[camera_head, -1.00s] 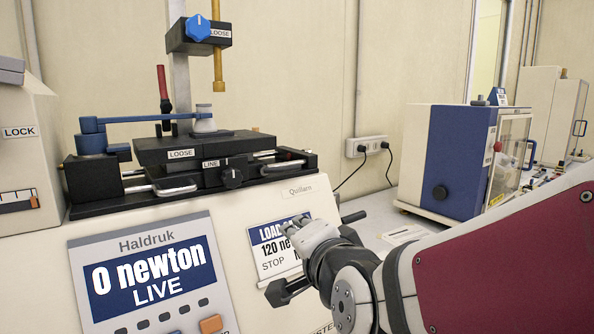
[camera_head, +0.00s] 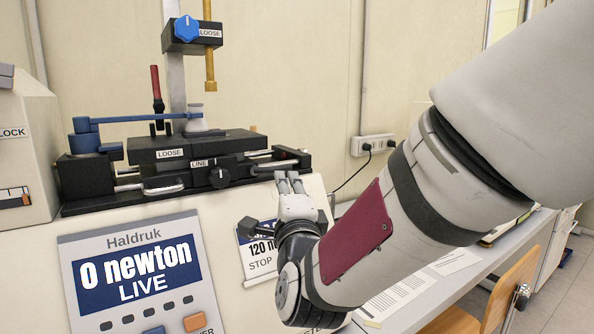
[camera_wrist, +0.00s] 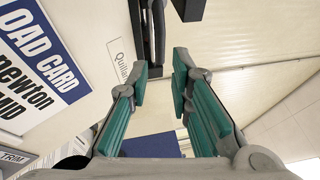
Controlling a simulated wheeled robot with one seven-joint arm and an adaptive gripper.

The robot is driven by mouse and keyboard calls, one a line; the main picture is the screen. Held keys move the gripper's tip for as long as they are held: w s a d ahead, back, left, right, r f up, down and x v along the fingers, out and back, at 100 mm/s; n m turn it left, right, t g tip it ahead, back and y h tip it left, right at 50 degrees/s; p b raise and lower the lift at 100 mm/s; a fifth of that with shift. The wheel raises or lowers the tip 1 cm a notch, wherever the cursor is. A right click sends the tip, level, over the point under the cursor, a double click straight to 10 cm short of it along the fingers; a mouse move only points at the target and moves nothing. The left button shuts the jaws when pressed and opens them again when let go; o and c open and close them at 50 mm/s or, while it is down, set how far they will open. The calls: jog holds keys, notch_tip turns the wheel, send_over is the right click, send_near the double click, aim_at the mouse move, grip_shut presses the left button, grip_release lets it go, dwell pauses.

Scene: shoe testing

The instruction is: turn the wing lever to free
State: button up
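A black winged knob (camera_head: 219,178) beside the "LINE" label (camera_head: 200,163) on the front of the black slide bed (camera_head: 130,201) looks like the wing lever; no "free" mark is readable. My gripper (camera_head: 289,177) is to its right and slightly nearer, fingers pointing up, just below the bed's right end in the picture. The wrist view shows the gripper (camera_wrist: 160,75) open, with nothing held between its teal pads. Dark bars (camera_wrist: 156,30) at the top of that view lie beyond the fingertips; I cannot tell whether they include the lever.
A blue arm (camera_head: 140,118) and a red-handled lever (camera_head: 156,84) stand on the bed. A blue knob (camera_head: 187,28) and brass rod (camera_head: 209,50) are above it. The "0 newton" panel (camera_head: 138,274) and load card (camera_head: 258,262) are below. A chair (camera_head: 505,290) is at lower right.

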aim_at(282, 170)
jog(key=x, duration=0.7)
jog(key=shift+p, duration=0.35)
jog(key=shift+c, duration=0.6)
grip_shut()
